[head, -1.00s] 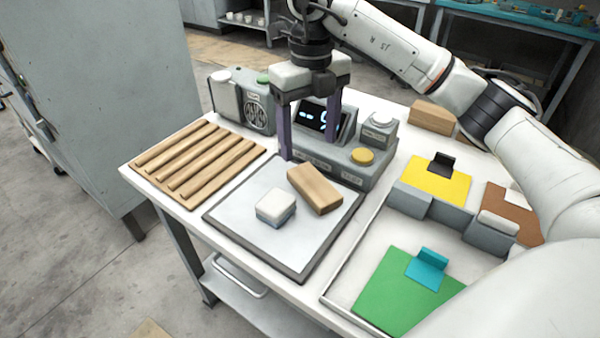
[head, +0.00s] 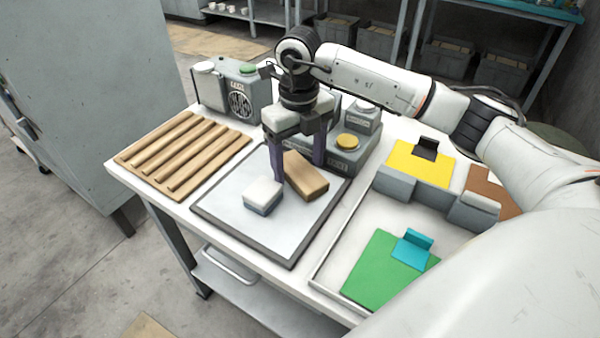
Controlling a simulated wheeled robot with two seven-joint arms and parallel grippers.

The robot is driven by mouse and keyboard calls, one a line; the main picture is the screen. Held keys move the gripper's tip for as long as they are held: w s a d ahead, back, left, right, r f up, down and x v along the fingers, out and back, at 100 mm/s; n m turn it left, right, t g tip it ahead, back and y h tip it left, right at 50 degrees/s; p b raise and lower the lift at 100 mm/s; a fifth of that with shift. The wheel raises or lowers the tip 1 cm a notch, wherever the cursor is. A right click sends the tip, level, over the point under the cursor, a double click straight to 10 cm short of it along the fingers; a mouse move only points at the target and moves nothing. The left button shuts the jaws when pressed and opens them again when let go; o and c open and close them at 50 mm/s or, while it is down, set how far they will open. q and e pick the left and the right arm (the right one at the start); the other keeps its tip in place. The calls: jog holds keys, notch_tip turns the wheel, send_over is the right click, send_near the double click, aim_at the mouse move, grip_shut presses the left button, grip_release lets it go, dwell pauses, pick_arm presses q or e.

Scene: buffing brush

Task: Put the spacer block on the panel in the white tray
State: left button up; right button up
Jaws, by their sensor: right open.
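A tan wooden block (head: 306,176), which I take as the spacer block, lies flat on the pale, dark-framed panel (head: 230,205). My right gripper (head: 298,172) points down over it, open. One dark finger is at the block's left and the other at its far right side. I cannot tell whether they touch it or how high the tips are. A block with a white top and blue-grey lower part (head: 262,196) sits just in front, on the same panel. The white tray (head: 345,240) is to the right, partly hidden by my arm. My left gripper is not in view.
A slatted wooden rack (head: 185,150) is at the left. Grey devices, one with a yellow button (head: 348,142), stand behind the panel. The tray area has a green sheet (head: 385,270) with a teal piece (head: 412,248), a yellow sheet (head: 418,163) and grey blocks. Bare tray floor shows between them.

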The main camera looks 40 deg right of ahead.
jog(key=c, duration=1.3)
